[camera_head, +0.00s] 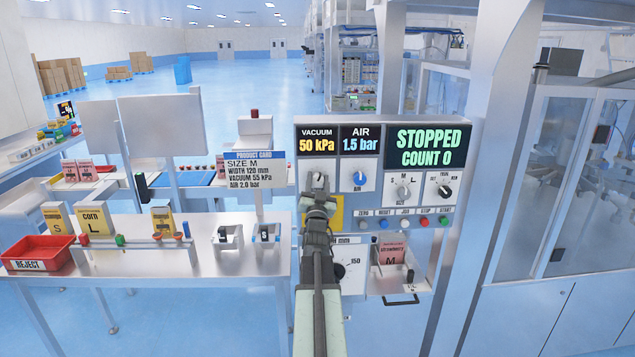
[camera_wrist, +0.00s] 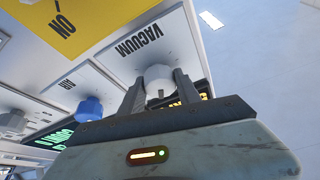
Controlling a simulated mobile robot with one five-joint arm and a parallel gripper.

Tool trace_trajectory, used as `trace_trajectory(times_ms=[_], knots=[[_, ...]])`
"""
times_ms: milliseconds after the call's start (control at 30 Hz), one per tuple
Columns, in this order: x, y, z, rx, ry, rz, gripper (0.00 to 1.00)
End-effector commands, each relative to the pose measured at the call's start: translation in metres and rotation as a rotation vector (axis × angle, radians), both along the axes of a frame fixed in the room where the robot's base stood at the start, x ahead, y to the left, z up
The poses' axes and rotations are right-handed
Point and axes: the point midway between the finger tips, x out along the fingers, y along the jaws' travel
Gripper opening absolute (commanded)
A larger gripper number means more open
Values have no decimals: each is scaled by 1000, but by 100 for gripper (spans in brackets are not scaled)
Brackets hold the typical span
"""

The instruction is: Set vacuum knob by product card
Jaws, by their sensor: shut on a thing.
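The grey-white vacuum knob (camera_head: 319,181) sits on the control panel under the vacuum display (camera_head: 317,142), which reads 50 kPa. My gripper (camera_head: 318,200) is at this knob. In the wrist view my gripper (camera_wrist: 160,92) has one finger on each side of the white knob (camera_wrist: 158,73) and is shut on it. The label "VACUUM" shows beside it. The product card (camera_head: 255,170) stands left of the panel and reads size M, width 120 mm or similar, vacuum 55 kPa, air 2.0 bar.
The blue air knob (camera_head: 359,177) is close to the right, under the air display (camera_head: 361,141) reading 1.5 bar. A display (camera_head: 430,147) reads STOPPED, COUNT 0. Selector knobs and a row of buttons lie further right. A red reject bin (camera_head: 38,266) is on the left table.

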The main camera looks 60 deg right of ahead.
Motion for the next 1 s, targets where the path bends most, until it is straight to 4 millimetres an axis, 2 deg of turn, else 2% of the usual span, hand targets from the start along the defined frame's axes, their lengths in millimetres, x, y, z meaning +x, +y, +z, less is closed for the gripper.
trace_trajectory(times_ms=[500, 1000], knots=[[1, 1, 1, 180, -253, 0, 0], [1, 1, 0, 215, -303, 1, 0]])
